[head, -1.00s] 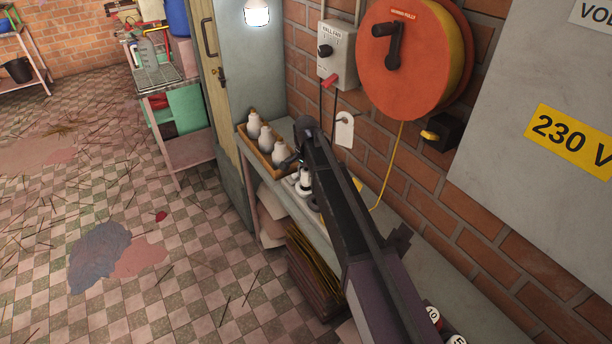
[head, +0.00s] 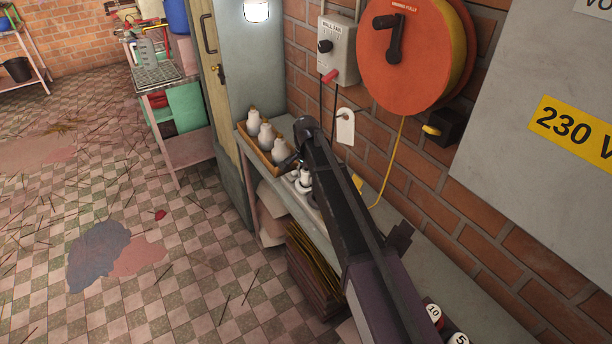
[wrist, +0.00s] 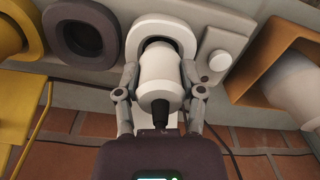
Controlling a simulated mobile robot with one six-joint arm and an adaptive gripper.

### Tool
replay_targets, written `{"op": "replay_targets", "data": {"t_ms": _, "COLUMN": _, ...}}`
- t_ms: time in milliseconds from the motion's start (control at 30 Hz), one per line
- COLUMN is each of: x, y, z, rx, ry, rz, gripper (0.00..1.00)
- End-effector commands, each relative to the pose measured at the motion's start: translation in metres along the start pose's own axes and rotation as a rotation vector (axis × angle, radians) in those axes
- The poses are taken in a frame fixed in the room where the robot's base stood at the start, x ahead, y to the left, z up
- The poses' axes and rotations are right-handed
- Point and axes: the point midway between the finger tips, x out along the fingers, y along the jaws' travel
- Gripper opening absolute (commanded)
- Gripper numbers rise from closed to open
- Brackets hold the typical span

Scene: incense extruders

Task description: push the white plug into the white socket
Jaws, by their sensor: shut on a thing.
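The white plug (wrist: 158,82) is between the two fingers of my gripper (wrist: 158,88), which is shut on it, in the wrist view. A black cable end sticks out of the plug toward my wrist. The plug's far end is at the mouth of the white socket (wrist: 134,40), a thick white ring. A dark strip of the opening shows above the plug; I cannot tell how deep the plug sits. In the head view my arm hides most of the plug, and white parts (head: 303,184) show at the bench beside my gripper.
A dark ring socket (wrist: 51,34) and a yellow one (wrist: 8,42) lie left of the white socket. A white knob box (wrist: 214,62) is close on its right, then a wooden tray (wrist: 262,75) with white bottles (head: 266,135). The brick wall (head: 440,190) runs behind the bench.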

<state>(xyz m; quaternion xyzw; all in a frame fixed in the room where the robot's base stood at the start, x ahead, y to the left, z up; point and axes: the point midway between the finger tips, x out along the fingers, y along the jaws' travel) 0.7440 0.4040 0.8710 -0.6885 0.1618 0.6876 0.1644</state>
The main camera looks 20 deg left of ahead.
Motion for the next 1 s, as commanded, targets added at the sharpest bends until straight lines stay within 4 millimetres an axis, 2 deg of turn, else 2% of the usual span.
{"op": "replay_targets", "data": {"t_ms": 767, "x": 0.012, "y": 0.0, "z": 0.0, "rx": 0.0, "ry": 0.0, "rz": 0.0, "gripper": 0.04}}
{"op": "replay_targets", "data": {"t_ms": 800, "x": 0.011, "y": 0.0, "z": 0.0, "rx": 0.0, "ry": 0.0, "rz": 0.0, "gripper": 0.57}}
{"op": "replay_targets", "data": {"t_ms": 900, "x": 0.011, "y": 0.0, "z": 0.0, "rx": 0.0, "ry": 0.0, "rz": 0.0, "gripper": 0.87}}
{"op": "replay_targets", "data": {"t_ms": 933, "x": 0.011, "y": 0.0, "z": 0.0, "rx": 0.0, "ry": 0.0, "rz": 0.0, "gripper": 0.91}}
{"op": "replay_targets", "data": {"t_ms": 1000, "x": 0.011, "y": 0.0, "z": 0.0, "rx": 0.0, "ry": 0.0, "rz": 0.0, "gripper": 0.91}}
